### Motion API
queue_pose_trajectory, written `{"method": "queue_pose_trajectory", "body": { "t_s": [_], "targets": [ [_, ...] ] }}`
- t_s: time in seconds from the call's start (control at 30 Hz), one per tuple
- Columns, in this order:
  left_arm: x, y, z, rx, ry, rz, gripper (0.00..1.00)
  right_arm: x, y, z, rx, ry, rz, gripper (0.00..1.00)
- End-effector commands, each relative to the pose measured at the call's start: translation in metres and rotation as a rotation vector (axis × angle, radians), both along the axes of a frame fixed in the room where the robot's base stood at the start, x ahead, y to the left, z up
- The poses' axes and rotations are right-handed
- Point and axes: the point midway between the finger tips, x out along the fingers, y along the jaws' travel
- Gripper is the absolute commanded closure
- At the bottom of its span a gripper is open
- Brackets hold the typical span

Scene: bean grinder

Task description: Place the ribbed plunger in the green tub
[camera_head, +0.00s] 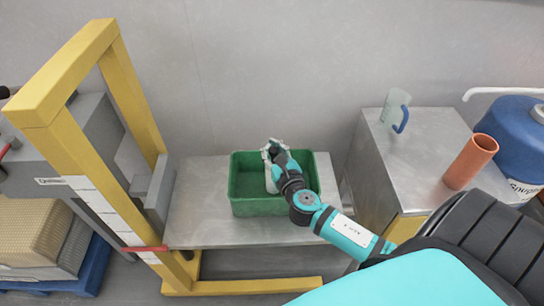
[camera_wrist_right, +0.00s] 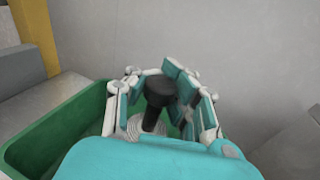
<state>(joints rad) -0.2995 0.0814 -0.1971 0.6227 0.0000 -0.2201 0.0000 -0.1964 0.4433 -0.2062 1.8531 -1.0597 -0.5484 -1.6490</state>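The green tub (camera_head: 243,208) stands on a low metal table; its rim also shows in the right wrist view (camera_wrist_right: 50,124). My right gripper (camera_head: 273,150) is over the tub's inside, right of its middle. In the right wrist view, its fingers (camera_wrist_right: 154,84) close in around the black knob of the ribbed plunger (camera_wrist_right: 158,95). The plunger's pale ribbed base (camera_wrist_right: 146,128) shows below the knob, partly hidden by my gripper. The plunger leans slightly; I cannot tell whether its base touches the tub floor. My left gripper is not in view.
The metal table (camera_head: 200,215) is bare around the tub. A yellow frame (camera_head: 65,150) rises on the left. On the right, a metal cabinet (camera_head: 405,145) bears a clear jug (camera_head: 394,106) and an orange cylinder (camera_head: 470,162), with a blue machine (camera_head: 510,140) behind.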

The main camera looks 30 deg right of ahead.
Motion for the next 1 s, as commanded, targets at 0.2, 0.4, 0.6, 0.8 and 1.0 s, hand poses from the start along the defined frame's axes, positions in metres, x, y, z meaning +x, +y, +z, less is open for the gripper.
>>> {"method": "queue_pose_trajectory", "body": {
  "t_s": [0.2, 0.4, 0.6, 0.8, 1.0],
  "targets": [
    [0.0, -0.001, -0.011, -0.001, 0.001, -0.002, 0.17, 0.0, 0.0, -0.023, 0.0, -0.001, -0.001, 1.0],
    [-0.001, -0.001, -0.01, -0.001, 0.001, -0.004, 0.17, 0.0, 0.0, -0.021, 0.0, -0.001, -0.001, 1.0],
    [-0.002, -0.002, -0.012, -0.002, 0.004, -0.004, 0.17, 0.0, 0.0, -0.024, -0.001, 0.0, -0.001, 0.88],
    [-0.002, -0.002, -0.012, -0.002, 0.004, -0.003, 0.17, 0.0, 0.0, -0.024, -0.001, 0.0, -0.001, 0.62],
    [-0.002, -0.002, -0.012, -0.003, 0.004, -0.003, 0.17, 0.0, 0.0, -0.024, -0.001, 0.0, -0.001, 0.62]
  ]
}}
